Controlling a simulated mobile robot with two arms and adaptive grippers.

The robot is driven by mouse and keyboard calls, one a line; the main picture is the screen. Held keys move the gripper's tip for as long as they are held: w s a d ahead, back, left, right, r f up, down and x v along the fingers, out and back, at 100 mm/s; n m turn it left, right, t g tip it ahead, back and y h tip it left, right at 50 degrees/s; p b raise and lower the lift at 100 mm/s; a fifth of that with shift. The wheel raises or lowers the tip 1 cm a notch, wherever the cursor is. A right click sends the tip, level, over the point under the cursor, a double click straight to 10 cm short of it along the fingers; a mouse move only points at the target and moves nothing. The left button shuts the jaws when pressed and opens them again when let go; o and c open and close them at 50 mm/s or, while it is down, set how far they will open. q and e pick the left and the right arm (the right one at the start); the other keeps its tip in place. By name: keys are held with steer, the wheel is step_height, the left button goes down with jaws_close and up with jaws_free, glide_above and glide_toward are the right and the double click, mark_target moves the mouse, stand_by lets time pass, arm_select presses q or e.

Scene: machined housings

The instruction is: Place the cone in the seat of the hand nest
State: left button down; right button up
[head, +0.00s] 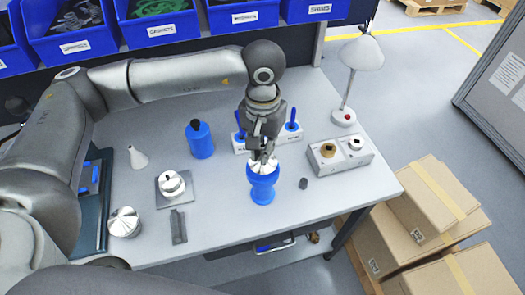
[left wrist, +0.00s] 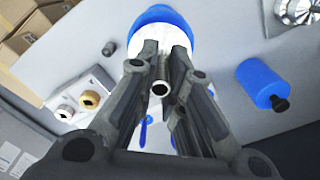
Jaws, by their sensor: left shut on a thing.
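The pale metal cone (head: 262,166) stands with its wide end down at the mouth of the blue hand nest (head: 262,188), near the table's front edge. My left gripper (head: 262,155) is above it, shut on the cone's narrow upper end. In the left wrist view, the cone's hollow tip (left wrist: 160,88) shows between the fingers of the left gripper (left wrist: 163,70), and the blue rim of the nest (left wrist: 165,14) lies behind it. The cone looks roughly upright. The seat inside is hidden, so I cannot tell whether the cone rests fully in it. My right gripper is not in view.
A blue bottle (head: 201,140), a white funnel-shaped piece (head: 138,158), a round part on a plate (head: 171,184) and a domed metal part (head: 124,222) stand left. A small grey cylinder (head: 303,183), a two-part box (head: 340,155) and a lamp (head: 361,55) are right.

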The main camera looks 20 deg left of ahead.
arm_select(q)
step_height(320, 180, down, 3)
steer(key=shift+w+r+p, duration=0.1)
steer(key=shift+r+p, duration=0.05)
steer(key=shift+p, duration=0.85)
steer(key=shift+f, duration=0.25)
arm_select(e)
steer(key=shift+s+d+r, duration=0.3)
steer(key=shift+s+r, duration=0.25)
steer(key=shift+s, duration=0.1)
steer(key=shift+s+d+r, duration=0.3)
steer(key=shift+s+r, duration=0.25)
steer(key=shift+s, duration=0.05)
arm_select(q)
steer(key=shift+f, duration=0.15)
steer(key=c, duration=1.5)
jaws_free()
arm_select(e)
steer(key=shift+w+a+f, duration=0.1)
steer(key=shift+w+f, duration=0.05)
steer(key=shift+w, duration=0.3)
